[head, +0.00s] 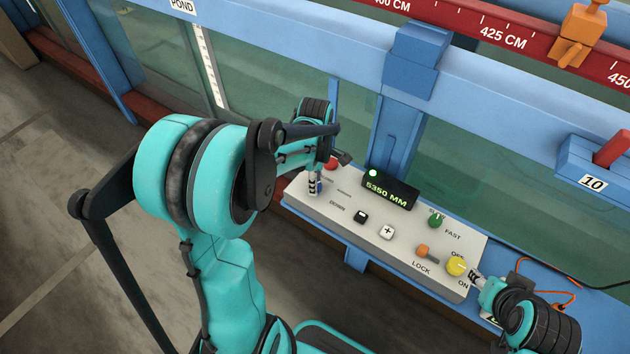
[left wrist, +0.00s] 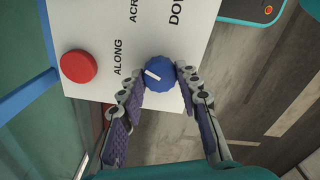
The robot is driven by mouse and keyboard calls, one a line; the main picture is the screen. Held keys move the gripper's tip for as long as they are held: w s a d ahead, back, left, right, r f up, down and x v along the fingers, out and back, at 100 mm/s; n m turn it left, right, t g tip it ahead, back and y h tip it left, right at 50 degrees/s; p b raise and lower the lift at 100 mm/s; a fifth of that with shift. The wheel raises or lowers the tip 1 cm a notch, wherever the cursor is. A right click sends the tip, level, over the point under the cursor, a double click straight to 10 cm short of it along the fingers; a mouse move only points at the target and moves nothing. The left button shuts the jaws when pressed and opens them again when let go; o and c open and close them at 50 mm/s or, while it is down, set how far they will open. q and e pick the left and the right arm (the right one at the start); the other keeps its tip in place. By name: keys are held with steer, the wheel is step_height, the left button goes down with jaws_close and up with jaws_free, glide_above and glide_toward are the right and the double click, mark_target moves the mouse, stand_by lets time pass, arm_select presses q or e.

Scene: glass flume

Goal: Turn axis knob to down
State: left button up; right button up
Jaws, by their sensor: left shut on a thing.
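The axis knob (left wrist: 160,74) is a round blue knob on the white control panel (head: 345,225). Its white pointer line aims roughly at the ALONG label in the left wrist view; the labels ACROSS and DOWN, partly cut off, lie further round. My left gripper (head: 316,186) is at the panel's left end; in the left wrist view its two fingers (left wrist: 160,86) are shut on the knob from opposite sides. In the head view the gripper mostly hides the knob. My right gripper (head: 473,272) is beside the yellow OFF/ON knob (head: 456,266); its jaw opening is unclear.
A red button (left wrist: 78,66) is close beside the axis knob. The panel also has a lit 5350 MM display (head: 387,190), a plus button (head: 387,232), a green knob (head: 436,221) and an orange LOCK lever (head: 425,252). The glass flume stands behind.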

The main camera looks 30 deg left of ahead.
arm_select(q)
steer(key=m, duration=1.3)
steer(key=shift+m, duration=0.3)
stand_by(0.4)
steer(key=o, duration=1.2)
steer(key=shift+c, duration=0.2)
step_height(320, 180, up, 12)
